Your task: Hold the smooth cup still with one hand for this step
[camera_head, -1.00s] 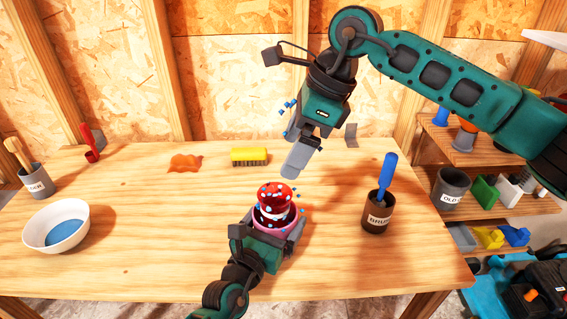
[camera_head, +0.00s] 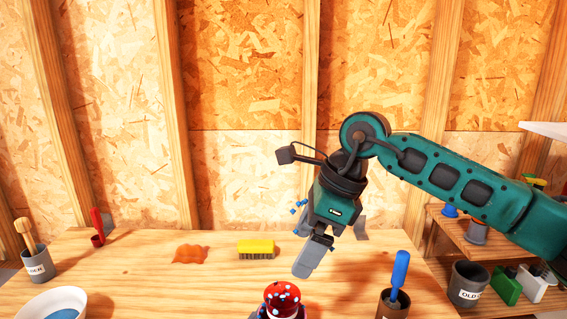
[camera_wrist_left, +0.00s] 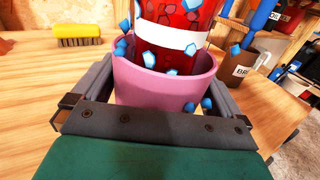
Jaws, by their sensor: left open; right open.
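A smooth pink cup (camera_wrist_left: 160,88) stands on the workbench in the left wrist view. A red object (camera_wrist_left: 182,22) with a white band and blue flecks sits in its mouth. The red top also shows at the bottom of the head view (camera_head: 282,297). My left gripper (camera_wrist_left: 165,95) is open, with a finger on either side of the cup; I cannot tell whether they touch it. In the head view it is out of frame. My right gripper (camera_head: 312,257) is open and hangs above the bench behind the red top, apart from it.
A yellow brush (camera_head: 256,247) and an orange lump (camera_head: 190,253) lie at the back. A dark pot (camera_head: 393,306) with a blue-handled tool stands to the right. A white bowl (camera_head: 52,301) and a grey pot (camera_head: 40,266) are at left. Blue bits (camera_head: 298,207) show beside my right gripper.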

